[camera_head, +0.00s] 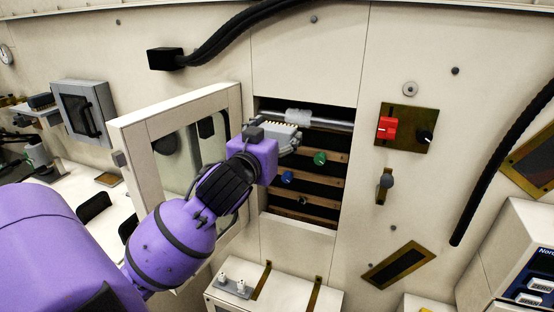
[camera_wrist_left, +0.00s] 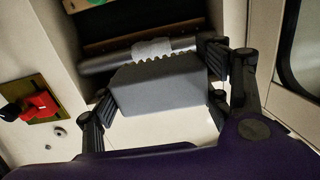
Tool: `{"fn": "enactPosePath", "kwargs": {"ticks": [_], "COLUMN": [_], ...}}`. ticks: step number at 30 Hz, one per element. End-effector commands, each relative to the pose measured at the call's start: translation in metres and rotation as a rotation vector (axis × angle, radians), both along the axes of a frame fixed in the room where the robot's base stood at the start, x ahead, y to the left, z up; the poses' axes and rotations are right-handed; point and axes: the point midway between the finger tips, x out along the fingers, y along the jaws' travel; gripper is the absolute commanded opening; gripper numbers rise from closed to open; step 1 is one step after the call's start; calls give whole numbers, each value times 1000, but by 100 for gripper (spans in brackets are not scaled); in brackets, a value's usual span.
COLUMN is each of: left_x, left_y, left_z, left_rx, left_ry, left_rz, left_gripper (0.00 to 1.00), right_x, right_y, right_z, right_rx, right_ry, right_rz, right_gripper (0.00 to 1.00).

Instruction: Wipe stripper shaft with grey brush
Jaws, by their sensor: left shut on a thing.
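The grey brush (camera_head: 281,133) is held by my left gripper (camera_head: 287,144) at the mouth of an open wall bay. In the left wrist view the brush (camera_wrist_left: 160,88) is a grey block between the two dark fingers, with its pale bristles facing the shaft. The stripper shaft (camera_head: 335,122) is a grey metal bar across the top of the bay, with a whitish fuzzy patch (camera_head: 298,115) around it. In the left wrist view the bristles lie right at this patch (camera_wrist_left: 151,48); I cannot tell whether they touch. My right gripper is not in view.
An open windowed door (camera_head: 178,107) stands left of the bay, close to my left arm. Wooden slats with a green knob (camera_head: 320,158) and a blue knob (camera_head: 287,176) lie below the shaft. A red switch (camera_head: 387,128) is on the wall to the right.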

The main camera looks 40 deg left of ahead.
Motion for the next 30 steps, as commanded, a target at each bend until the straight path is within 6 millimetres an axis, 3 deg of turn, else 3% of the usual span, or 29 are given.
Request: {"fn": "enactPosePath", "kwargs": {"ticks": [17,30], "left_x": [0,54], "left_y": [0,13], "left_z": [1,1], "left_rx": [11,10], "left_ry": [-45,-44], "left_rz": [0,0], "left_gripper": [40,40], "right_x": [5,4], "right_y": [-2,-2], "right_z": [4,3], "right_rx": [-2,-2], "right_ry": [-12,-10], "right_rz": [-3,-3], "right_gripper": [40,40]}}
